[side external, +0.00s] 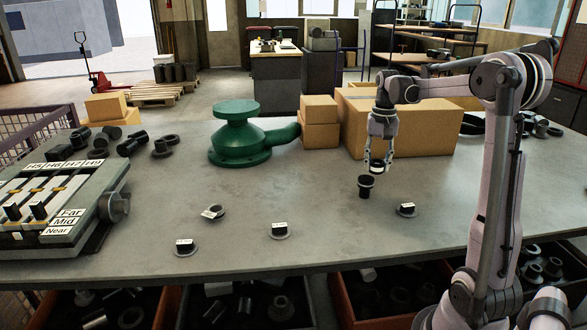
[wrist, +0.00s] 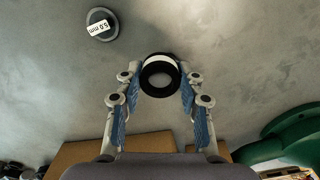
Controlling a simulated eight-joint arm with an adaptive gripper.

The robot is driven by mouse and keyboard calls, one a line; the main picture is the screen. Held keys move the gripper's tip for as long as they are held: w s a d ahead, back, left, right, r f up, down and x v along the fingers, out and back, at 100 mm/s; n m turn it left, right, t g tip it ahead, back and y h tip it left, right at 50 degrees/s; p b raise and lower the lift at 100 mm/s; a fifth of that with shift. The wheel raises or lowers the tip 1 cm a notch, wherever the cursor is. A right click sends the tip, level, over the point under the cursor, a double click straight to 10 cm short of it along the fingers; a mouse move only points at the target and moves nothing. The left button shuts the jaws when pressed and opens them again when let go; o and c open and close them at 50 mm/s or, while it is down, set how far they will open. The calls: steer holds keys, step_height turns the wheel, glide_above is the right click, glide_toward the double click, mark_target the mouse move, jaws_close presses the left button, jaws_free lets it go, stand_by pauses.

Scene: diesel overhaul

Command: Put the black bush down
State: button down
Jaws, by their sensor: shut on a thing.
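My gripper (side external: 376,165) is shut on a black bush (side external: 377,168) with a white band, above the right half of the bench. In the wrist view the bush (wrist: 160,87) is a black ring with an open bore, gripped between the fingertips (wrist: 160,80). Its white band shows on the side away from the palm. Just below and left of it in the side view is a dark, cup-like shape (side external: 365,188). I cannot tell whether the bush touches it. It does not show separately in the wrist view.
Several labelled flanged bushes stand along the front, one (side external: 406,209) to the right reading 5.0 mm in the wrist view (wrist: 101,25). A green pipe fitting (side external: 238,140) and cardboard boxes (side external: 425,130) stand behind. A slotted gauge unit (side external: 60,205) is at left.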

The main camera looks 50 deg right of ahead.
steer(key=shift+w+d+f, duration=0.1)
steer(key=shift+w+d, duration=0.1)
steer(key=shift+d, duration=0.2)
steer(key=shift+w+f, duration=0.1)
steer(key=shift+w, duration=0.1)
glide_above(333, 199)
step_height(333, 199, down, 7)
steer(key=shift+d+r, duration=0.1)
steer(key=shift+f, duration=2)
steer(key=shift+f, duration=0.15)
steer(key=c, duration=0.8)
jaws_free()
